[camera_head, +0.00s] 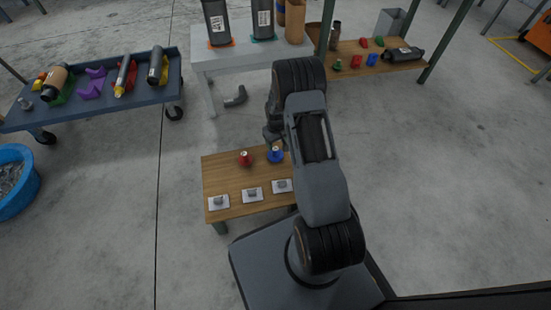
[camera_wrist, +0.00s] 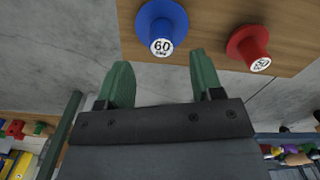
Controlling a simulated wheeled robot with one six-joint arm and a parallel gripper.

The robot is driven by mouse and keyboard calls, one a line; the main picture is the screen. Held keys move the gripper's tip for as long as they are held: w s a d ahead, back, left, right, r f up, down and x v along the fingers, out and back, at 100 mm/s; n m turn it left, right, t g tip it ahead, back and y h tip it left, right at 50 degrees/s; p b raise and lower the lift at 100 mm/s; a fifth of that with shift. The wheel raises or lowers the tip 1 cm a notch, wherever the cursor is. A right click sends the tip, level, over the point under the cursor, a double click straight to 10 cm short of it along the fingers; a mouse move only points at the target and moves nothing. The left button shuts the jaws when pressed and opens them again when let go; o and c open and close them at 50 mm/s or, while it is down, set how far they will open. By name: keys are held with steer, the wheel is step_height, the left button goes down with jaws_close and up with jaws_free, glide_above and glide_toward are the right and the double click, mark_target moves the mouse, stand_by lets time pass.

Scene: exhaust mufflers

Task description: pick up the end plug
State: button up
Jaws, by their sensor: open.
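Two flanged plugs stand on the small wooden table (camera_head: 230,177). The blue plug (camera_head: 276,156) has a white label reading 60 and shows at the top of the wrist view (camera_wrist: 161,22). The red plug (camera_head: 246,159) stands to its left in the head view; it shows at the upper right of the wrist view (camera_wrist: 250,46). My gripper (camera_wrist: 162,72) is open with green fingertips and nothing between them. In the wrist view the blue plug appears just beyond the gap, apart from the fingers. In the head view my arm partly hides the table's right side.
Three white cards with small grey parts lie along the table's front, including the left card (camera_head: 218,202). A blue-grey cart (camera_head: 150,94) with mufflers and colored holders stands at left. A white table (camera_head: 240,58) and a wooden shelf (camera_head: 350,68) stand behind.

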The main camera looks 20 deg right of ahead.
mark_target(276, 149)
steer(key=shift+f+b, duration=1.9)
steer(key=shift+f, duration=1.7)
steer(key=shift+r, duration=0.1)
steer(key=c, duration=1)
